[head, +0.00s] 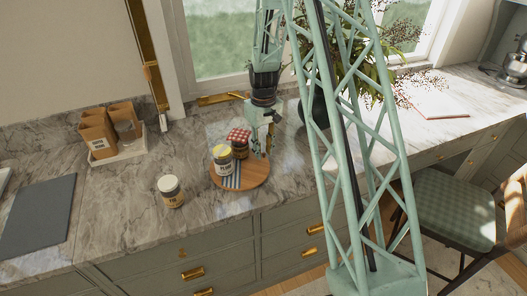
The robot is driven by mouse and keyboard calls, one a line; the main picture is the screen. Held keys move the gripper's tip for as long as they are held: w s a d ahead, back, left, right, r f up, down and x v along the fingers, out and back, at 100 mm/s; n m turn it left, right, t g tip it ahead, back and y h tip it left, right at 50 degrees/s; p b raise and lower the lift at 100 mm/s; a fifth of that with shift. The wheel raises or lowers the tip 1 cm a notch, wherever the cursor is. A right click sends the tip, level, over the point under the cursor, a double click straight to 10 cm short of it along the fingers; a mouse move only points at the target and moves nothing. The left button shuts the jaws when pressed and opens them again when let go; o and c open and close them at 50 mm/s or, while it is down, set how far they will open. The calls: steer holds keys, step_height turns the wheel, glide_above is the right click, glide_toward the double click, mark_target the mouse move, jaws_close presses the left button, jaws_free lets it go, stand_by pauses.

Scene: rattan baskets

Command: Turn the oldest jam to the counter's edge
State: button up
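A round wooden board (257,174) lies on the marble counter near its front edge. A striped cloth or strip (231,181) lies on its front left part. A jar with a yellow lid (222,158) stands on the board's left side; its label is too small to read surely. A jar with a red checked lid (239,142) stands behind it. A third jar (171,191), pale-lidded and seemingly labelled FIG, stands on the counter to the left, off the board. My gripper (263,152) points down by the board's back right, right of the red-lidded jar. Its finger opening and any contact are unclear.
A white tray (118,149) with brown paper bags (101,136) stands at the back left. A dark grey mat (38,214) lies at the far left. A leafy plant in a dark vase (318,108) stands behind my arm. Counter left of the board is mostly clear.

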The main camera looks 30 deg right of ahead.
steer(key=shift+c, duration=0.3)
jaws_close()
steer(key=shift+s+d+f, duration=0.1)
steer(key=shift+s, duration=0.1)
